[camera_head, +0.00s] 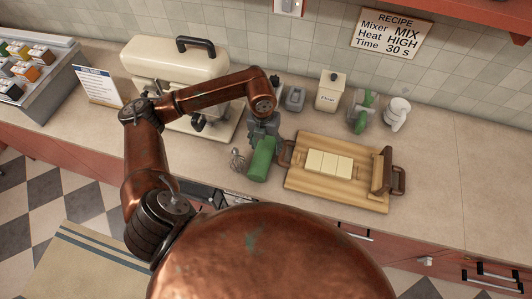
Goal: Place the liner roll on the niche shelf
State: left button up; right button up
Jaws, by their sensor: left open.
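A green cylinder (262,159), possibly the liner roll, is on the counter left of the cutting board. My left gripper (264,138) is open, pointing down right at the upper end of this cylinder. The gripper partly hides that end, and I cannot tell whether they touch. No other object is clearly a liner roll. A red shelf (492,9) shows at the top right corner; I cannot tell whether it is the niche shelf. My right gripper is not in view.
A wooden board (306,184) with pale slabs lies right of the cylinder; a whisk (237,160) lies to its left. Behind stand a cream mixer (172,62), a flour canister (330,92), a grey-green item (361,112) and white stacked pieces (397,112). The right counter (450,165) is clear.

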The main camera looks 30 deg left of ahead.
aim_at(263, 152)
pick_arm(q)
jog(key=shift+w+a+f+y, duration=0.15)
jog(key=shift+a+y, duration=0.15)
jog(key=shift+a, duration=0.45)
jog(key=shift+a+f, duration=0.1)
jog(key=shift+f, duration=0.25)
jog(key=shift+f+p, duration=0.3)
jog(key=shift+f, duration=0.55)
notch_tip(263, 152, down, 5)
jog(key=shift+w+p, duration=0.1)
jog(key=shift+p, duration=0.55)
jog(key=shift+c, duration=0.4)
jog(key=c, duration=1)
